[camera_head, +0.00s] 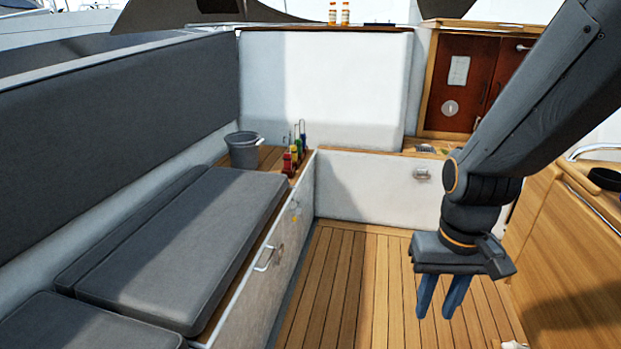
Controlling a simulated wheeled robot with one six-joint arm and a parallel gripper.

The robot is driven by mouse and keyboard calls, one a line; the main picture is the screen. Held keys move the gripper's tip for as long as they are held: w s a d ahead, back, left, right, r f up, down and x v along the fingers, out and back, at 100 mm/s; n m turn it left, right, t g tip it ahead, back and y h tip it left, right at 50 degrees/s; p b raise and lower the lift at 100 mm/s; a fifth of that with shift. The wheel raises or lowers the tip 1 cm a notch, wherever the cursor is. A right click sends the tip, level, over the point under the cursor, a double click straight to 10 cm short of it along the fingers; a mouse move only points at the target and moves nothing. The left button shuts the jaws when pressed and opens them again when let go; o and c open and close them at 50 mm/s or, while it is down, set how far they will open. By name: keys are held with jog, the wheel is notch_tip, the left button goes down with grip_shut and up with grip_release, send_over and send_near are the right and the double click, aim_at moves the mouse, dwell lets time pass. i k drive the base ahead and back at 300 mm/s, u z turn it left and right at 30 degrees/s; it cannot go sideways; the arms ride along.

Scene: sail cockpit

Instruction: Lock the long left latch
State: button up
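A long metal handle-like fitting (265,258) is on the front of the left bench locker. A smaller metal fitting (295,208) sits farther back on the same front, with a small yellowish spot beside it. I cannot tell which of these is the long left latch, or whether either is locked. My gripper (437,304) hangs at the right, pointing down over the wooden floor. Its two blue fingers are apart with nothing between them. It is well to the right of both fittings and touches neither.
Grey cushions (190,240) cover the left bench. A grey bucket (243,150) and several coloured items (293,160) stand at its far end. A white step with a metal latch (422,174) closes the back. The plank floor (340,280) between is clear.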

aim_at(298, 211)
jog(key=i, duration=1.85)
jog(key=u, duration=1.4)
